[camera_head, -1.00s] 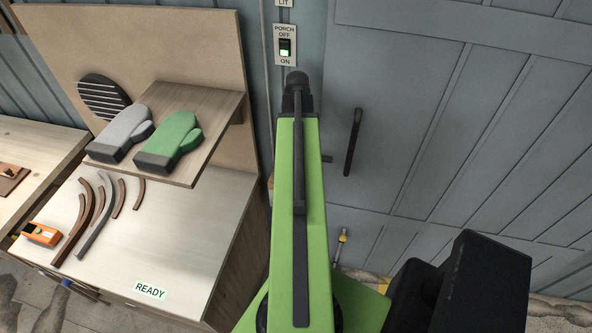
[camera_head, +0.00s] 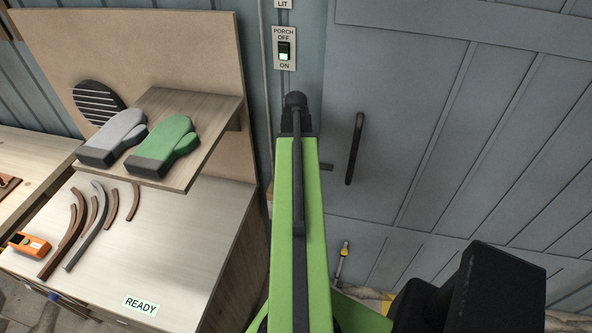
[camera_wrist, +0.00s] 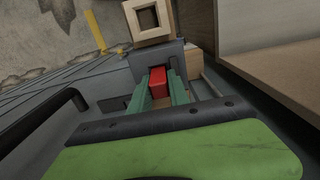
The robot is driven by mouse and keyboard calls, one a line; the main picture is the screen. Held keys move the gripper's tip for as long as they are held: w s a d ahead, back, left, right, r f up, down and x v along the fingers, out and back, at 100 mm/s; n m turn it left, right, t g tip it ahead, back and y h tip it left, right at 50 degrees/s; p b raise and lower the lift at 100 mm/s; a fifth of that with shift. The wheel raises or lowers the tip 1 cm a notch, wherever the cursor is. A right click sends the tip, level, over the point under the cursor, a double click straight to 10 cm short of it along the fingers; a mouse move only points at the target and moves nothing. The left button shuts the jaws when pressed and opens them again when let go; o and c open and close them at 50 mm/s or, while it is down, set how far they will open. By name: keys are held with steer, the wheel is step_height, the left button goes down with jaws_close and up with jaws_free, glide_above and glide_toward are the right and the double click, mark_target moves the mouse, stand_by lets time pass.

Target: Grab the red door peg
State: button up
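The red door peg (camera_wrist: 158,77) shows in the wrist view as a small red block in front of a grey surface. My gripper (camera_wrist: 160,84) has two teal fingers, one on each side of the peg. The peg fills most of the gap between the fingertips. I cannot tell whether the fingers press on it. In the head view my green arm points away toward the wall beside the grey door (camera_head: 420,130). The arm hides the peg and the fingertips there.
A black door handle (camera_head: 355,148) stands right of my arm. A porch switch (camera_head: 284,48) is above it. At left, a shelf (camera_head: 190,165) bears grey and green mitts, above a bench (camera_head: 185,235) with curved strips and an orange device. A square-holed wooden block (camera_wrist: 150,20) shows in the wrist view.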

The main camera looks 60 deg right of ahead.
jaws_close()
